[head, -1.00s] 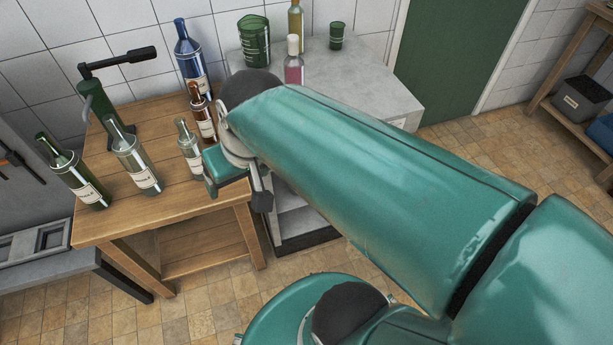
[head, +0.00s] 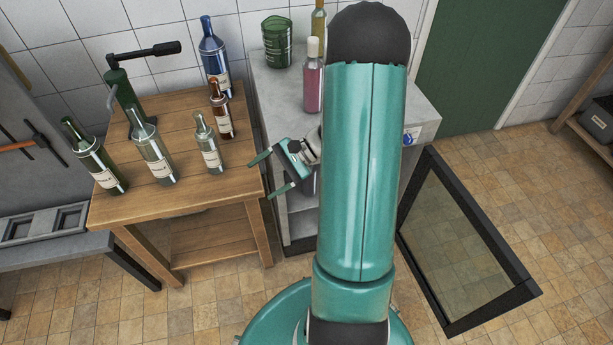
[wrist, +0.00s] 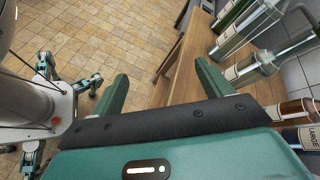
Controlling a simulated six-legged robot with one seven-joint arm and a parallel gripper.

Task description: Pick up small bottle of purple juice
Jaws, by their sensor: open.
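A small bottle of pink-purple juice (head: 312,90) with a pale cap stands upright on the grey counter (head: 278,95), in the head view. It is just left of my upper arm and in front of a yellow bottle. My gripper (head: 262,178) is open and empty, with its fingers pointing left. It is lower than the bottle in the picture, beside the right edge of the wooden table, and apart from the bottle. In the wrist view the open fingers (wrist: 162,80) have only the floor and table edge beyond them. The juice bottle does not show there.
Several bottles and a green corking tool (head: 122,95) stand on the wooden table (head: 190,200). A green glass jar (head: 277,42) is left of the yellow bottle (head: 318,20). A black-framed glass door (head: 490,255) stands open at the right.

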